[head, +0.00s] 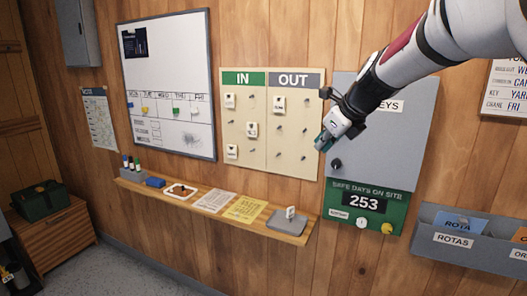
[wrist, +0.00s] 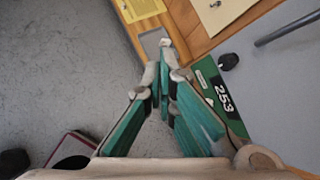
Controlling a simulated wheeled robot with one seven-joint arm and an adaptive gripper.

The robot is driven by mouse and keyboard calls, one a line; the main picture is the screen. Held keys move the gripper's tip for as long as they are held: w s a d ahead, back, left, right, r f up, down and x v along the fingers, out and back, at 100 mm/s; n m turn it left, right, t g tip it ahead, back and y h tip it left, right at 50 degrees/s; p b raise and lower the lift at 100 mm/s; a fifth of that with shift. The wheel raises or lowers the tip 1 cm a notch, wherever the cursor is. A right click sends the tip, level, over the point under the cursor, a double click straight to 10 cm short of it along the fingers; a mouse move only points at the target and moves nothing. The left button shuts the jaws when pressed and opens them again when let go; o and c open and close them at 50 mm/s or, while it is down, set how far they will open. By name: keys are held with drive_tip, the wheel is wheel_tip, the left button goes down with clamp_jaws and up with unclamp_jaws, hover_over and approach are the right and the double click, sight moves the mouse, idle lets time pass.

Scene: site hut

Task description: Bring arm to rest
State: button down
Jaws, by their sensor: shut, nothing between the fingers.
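My arm (head: 405,62) reaches in from the upper right in the head view. My gripper (head: 322,143) is in front of the grey key cabinet (head: 400,140), near its left edge and close to the dark knob (head: 336,164). Whether it touches the cabinet cannot be told. In the wrist view my gripper (wrist: 163,85) has its green-padded fingers drawn together at the tips, with nothing between them.
A wooden shelf (head: 150,190) holds papers, a grey tray (head: 287,224) with a white tag, and pens. The green safe-days board (head: 350,203) is under the cabinet. A grey rota rack (head: 475,245) juts out at right.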

drive_tip(key=s+a+n+g, duration=0.1)
drive_tip(key=s+a+n, duration=0.1)
drive_tip(key=s+n, duration=1.5)
drive_tip(key=s+f+n+h, duration=0.1)
drive_tip(key=s+f+n, duration=0.2)
drive_tip(key=s, duration=0.7)
drive_tip(key=s+f+n+g+h, duration=0.1)
drive_tip(key=s+f+n, duration=0.2)
drive_tip(key=s+n, duration=0.5)
drive_tip(key=shift+s+d+f+n, duration=0.15)
drive_tip(key=shift+s+d+n, duration=0.2)
drive_tip(key=shift+s, duration=0.7)
